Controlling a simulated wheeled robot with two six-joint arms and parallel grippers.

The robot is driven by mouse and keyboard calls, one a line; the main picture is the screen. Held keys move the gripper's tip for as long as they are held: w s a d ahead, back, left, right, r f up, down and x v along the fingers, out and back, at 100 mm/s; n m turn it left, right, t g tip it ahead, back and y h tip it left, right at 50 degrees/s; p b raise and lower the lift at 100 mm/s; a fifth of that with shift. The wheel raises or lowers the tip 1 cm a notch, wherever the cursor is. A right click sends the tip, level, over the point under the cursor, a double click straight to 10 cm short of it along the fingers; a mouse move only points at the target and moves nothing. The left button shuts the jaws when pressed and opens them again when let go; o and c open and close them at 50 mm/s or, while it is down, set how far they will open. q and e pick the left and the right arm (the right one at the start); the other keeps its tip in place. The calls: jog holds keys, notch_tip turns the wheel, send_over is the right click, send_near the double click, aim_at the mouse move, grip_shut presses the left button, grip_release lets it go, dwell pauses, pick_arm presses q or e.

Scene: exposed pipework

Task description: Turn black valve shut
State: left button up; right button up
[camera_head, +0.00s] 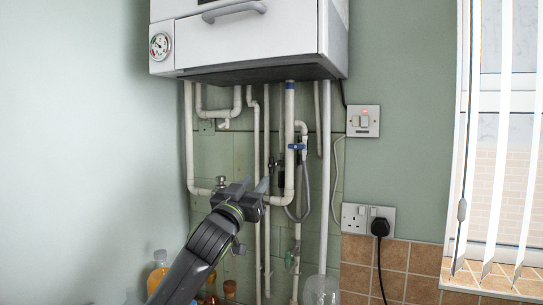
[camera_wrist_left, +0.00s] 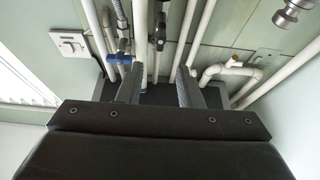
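The black valve (camera_wrist_left: 157,38) shows in the left wrist view as a small dark fitting on a thin white pipe, ahead of the gap between my fingers. In the head view a small dark fitting (camera_head: 273,162) at the pipes, just above and right of my gripper, looks like the same valve. My left gripper (camera_head: 254,184) is in front of the pipes. In the wrist view its two fingers (camera_wrist_left: 160,70) stand apart with nothing clearly held between them. Contact with the valve cannot be made out. My right gripper is in neither view.
White pipes drop from the boiler (camera_head: 250,40). A blue-handled valve (camera_head: 297,146) and a braided grey hose (camera_head: 304,195) are right of the gripper. A chrome valve (camera_head: 221,182) is left. Bottles (camera_head: 159,268) stand below. A socket with a black plug (camera_head: 380,227) is right.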

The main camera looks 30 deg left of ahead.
aim_at(270, 163)
pick_arm(q)
jog(key=p+x, duration=0.4)
jog(key=x, duration=0.5)
jog(key=shift+w+r, duration=0.15)
jog(key=shift+r, duration=0.05)
jog(key=shift+p+x, duration=0.65)
jog(key=shift+x, duration=0.4)
jog(key=shift+f, duration=0.25)
grip_shut()
